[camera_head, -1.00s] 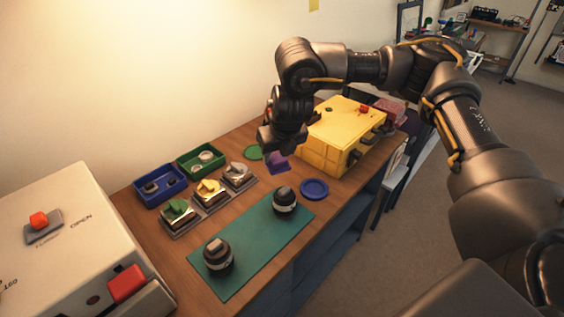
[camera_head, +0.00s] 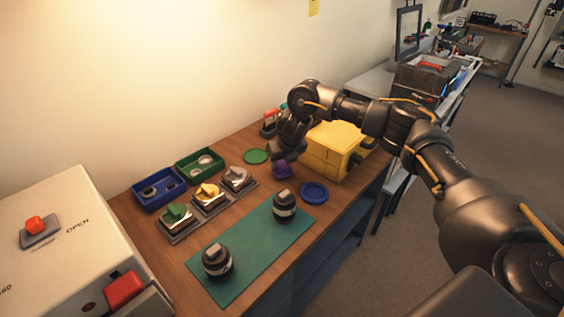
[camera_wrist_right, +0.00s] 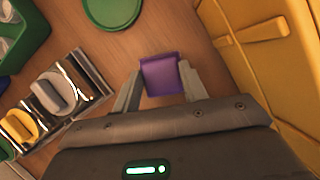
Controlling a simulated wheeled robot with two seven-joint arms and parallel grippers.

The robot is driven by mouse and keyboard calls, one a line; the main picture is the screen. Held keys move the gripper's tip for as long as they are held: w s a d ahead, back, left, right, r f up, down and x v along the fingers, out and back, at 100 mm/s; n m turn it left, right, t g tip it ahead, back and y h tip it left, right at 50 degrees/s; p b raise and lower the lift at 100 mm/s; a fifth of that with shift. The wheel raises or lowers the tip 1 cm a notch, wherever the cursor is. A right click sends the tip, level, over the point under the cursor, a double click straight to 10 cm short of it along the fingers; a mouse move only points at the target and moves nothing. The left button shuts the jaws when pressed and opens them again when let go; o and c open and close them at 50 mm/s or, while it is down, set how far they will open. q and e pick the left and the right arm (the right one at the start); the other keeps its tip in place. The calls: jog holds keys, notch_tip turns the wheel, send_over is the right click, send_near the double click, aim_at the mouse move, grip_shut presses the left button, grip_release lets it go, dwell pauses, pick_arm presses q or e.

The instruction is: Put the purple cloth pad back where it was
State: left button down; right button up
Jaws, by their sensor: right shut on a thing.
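The purple cloth pad (camera_head: 281,170) is between the fingers of my right gripper (camera_head: 279,161), at the left of the yellow box. In the right wrist view the pad (camera_wrist_right: 160,74) sits between the two fingertips, which are shut on it. The pad is close to the wooden bench top; I cannot tell whether it touches it. My left gripper is not in view.
The yellow box (camera_head: 331,152) stands right beside the gripper. A green disc (camera_head: 256,156) and a blue dish (camera_head: 314,192) lie nearby. Metal blocks (camera_head: 208,192), a blue tray (camera_head: 158,205) and a green tray (camera_head: 200,178) stand left. A teal mat (camera_head: 250,246) holds two dark lens parts.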

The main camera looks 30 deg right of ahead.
jog(key=shift+f, duration=0.5)
jog(key=o, duration=0.9)
jog(key=v, duration=1.2)
jog(key=shift+p, duration=0.35)
